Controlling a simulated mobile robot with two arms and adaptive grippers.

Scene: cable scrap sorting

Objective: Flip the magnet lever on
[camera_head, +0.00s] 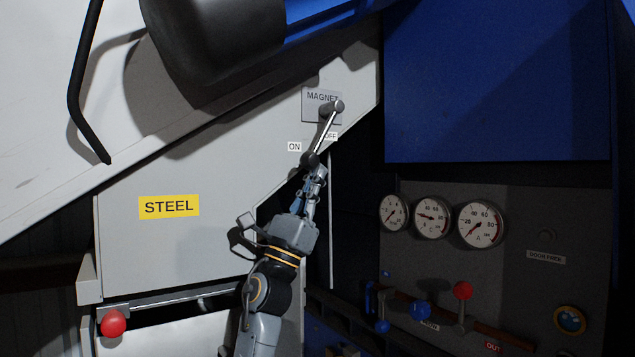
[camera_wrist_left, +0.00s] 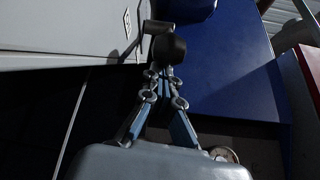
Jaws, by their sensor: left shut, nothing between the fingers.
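The magnet lever (camera_head: 326,128) is a silver rod on a pivot under the MAGNET label (camera_head: 321,97). It hangs down and slants to the lower left, with a dark round knob (camera_head: 310,159) at its lower end. The knob lies between the ON label (camera_head: 294,147) and the OFF label (camera_head: 331,136), below both. My left gripper (camera_head: 317,176) is shut and empty, with its fingertips at or just below the knob. In the left wrist view the dark knob (camera_wrist_left: 169,48) is just beyond the closed fingertips (camera_wrist_left: 162,68); I cannot tell whether they touch. My right gripper is not in view.
A yellow STEEL sign (camera_head: 169,206) is on the grey panel at left. A dark cylinder (camera_head: 212,45) overhangs above. Gauges (camera_head: 432,218) and a red-knobbed lever (camera_head: 463,291) are on the dark panel at right. A red ball knob (camera_head: 113,323) is at lower left.

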